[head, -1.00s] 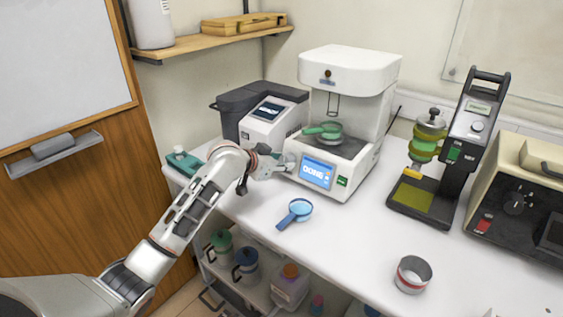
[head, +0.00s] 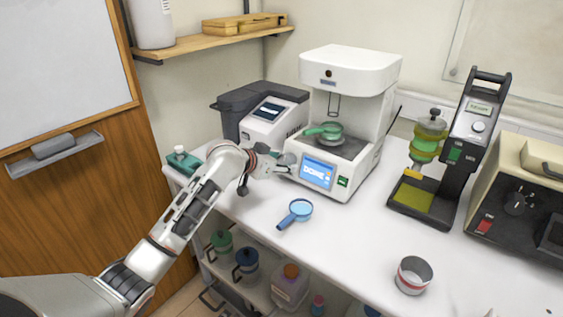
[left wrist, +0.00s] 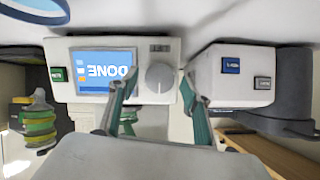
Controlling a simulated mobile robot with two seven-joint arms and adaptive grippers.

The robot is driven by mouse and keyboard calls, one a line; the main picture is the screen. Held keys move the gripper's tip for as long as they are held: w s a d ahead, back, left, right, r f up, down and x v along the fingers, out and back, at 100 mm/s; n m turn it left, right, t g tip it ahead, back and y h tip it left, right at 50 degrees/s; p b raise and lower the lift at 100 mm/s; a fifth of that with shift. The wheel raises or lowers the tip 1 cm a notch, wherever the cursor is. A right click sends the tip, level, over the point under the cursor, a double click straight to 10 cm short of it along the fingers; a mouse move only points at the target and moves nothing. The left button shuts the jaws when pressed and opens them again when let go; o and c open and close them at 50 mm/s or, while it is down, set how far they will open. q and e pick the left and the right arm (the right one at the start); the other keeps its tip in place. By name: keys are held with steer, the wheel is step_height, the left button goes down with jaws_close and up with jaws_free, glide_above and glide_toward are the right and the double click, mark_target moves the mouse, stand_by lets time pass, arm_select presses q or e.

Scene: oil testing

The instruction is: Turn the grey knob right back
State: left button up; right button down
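The grey knob (left wrist: 160,77) is on the front panel of the white machine (head: 350,70), beside its lit screen (head: 317,172). The screen reads DONE; it also shows in the left wrist view (left wrist: 98,72), where the scene is upside down. My left gripper (head: 288,164) is in front of the knob. In the left wrist view its fingers (left wrist: 159,75) are open, one on each side of the knob, with gaps visible between. In the head view the gripper hides the knob. My right gripper is not in view.
A green-handled dish (head: 325,131) sits on the machine. A grey-white device (head: 272,122) stands close to the left of the machine.

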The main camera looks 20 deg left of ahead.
arm_select(q)
steer(key=v, duration=1.2)
steer(key=shift+a, duration=0.1)
stand_by(0.4)
